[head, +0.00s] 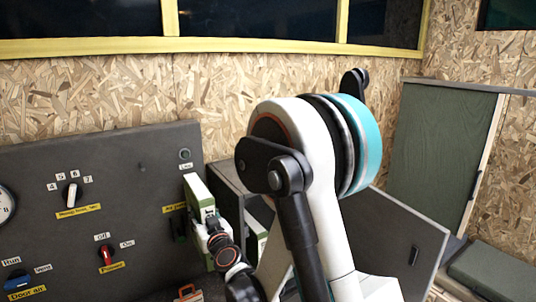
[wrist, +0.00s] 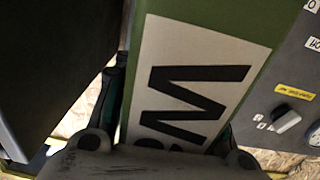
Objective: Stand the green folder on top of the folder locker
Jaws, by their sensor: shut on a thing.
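The green folder (head: 197,192) has a white label with black letters on its spine. It stands roughly upright in the head view, at the left front of the folder locker. My gripper (head: 214,232) is shut on the folder's lower part. In the wrist view the folder (wrist: 260,25) fills the middle, with the fingers of my gripper (wrist: 170,125) on either side of it. The folder locker (head: 229,182) is a dark grey box with its door (head: 392,235) swung open to the right. My arm hides much of its inside. Whether the folder touches the locker is unclear.
Another green and white folder (head: 254,243) shows inside the locker. A grey control panel (head: 130,170) with knobs and labels stands close on the left. A red-handled switch (head: 107,255) is on it. A chipboard wall (head: 110,95) stands behind. A green panel (head: 440,150) is at the right.

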